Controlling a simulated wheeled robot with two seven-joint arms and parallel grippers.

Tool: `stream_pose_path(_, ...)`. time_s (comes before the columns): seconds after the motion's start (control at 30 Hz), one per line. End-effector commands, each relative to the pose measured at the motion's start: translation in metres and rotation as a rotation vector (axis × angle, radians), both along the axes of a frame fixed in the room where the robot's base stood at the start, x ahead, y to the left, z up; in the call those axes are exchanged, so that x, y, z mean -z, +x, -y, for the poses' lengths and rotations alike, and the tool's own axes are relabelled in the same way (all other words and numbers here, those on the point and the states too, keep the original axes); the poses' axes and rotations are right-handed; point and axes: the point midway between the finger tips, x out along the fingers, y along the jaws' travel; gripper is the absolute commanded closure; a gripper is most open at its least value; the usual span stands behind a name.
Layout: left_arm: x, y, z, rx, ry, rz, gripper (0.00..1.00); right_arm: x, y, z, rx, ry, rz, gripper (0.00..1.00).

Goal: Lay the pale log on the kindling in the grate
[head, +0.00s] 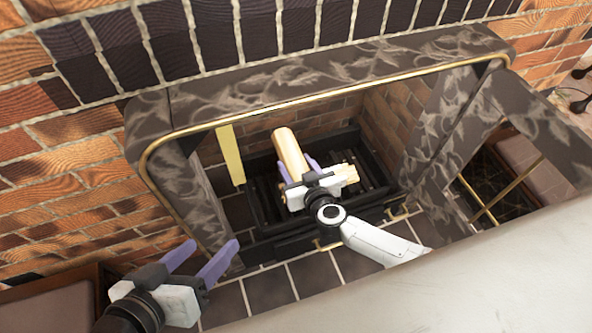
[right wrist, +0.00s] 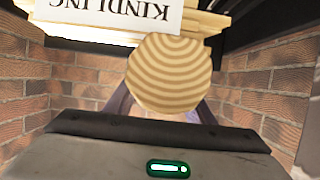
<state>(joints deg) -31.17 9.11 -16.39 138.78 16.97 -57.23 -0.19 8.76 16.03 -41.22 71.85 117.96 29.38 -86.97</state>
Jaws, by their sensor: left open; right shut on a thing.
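The pale log (head: 289,150) is inside the fireplace, over the black grate (head: 257,207). My right gripper (head: 298,169) is shut on it. In the right wrist view the log's ringed round end (right wrist: 168,73) faces the camera, between the purple fingers. The pale kindling (head: 349,174) shows just right of my right gripper, partly hidden by it. In the right wrist view the kindling (right wrist: 204,24) lies beyond the log, with its label upside down. I cannot tell whether log and kindling touch. My left gripper (head: 208,250) is open and empty, in front of the fireplace at lower left.
A dark patterned surround (head: 300,85) with a brass edge frames the opening. A pale yellow strip (head: 230,155) stands at its left side. Brick walls close in both sides of the firebox. Dark hearth tiles (head: 268,291) lie clear in front. A pale surface fills the lower right.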

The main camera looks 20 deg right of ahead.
Motion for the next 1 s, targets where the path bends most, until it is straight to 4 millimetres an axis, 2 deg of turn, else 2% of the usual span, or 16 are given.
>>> stream_pose_path(0.47, -0.002, 0.000, 0.002, 0.000, -0.012, 0.007, 0.39, 0.004, 0.001, -0.001, -0.001, 0.001, 0.004, 0.85)
stream_pose_path(0.5, -0.003, 0.000, 0.002, 0.000, -0.013, 0.008, 0.39, 0.005, 0.000, -0.001, -0.001, 0.000, 0.001, 0.44)
stream_pose_path(0.57, -0.003, 0.000, 0.001, -0.001, -0.013, 0.008, 0.39, 0.005, 0.000, 0.000, -0.001, 0.000, 0.001, 0.34)
stream_pose_path(0.87, -0.004, 0.000, 0.001, -0.001, -0.012, 0.009, 0.39, 0.004, 0.000, 0.000, 0.000, 0.000, 0.001, 0.32)
stream_pose_path(1.0, -0.011, 0.001, -0.001, -0.002, -0.001, 0.010, 0.39, -0.005, -0.003, 0.000, 0.000, -0.001, -0.001, 0.32)
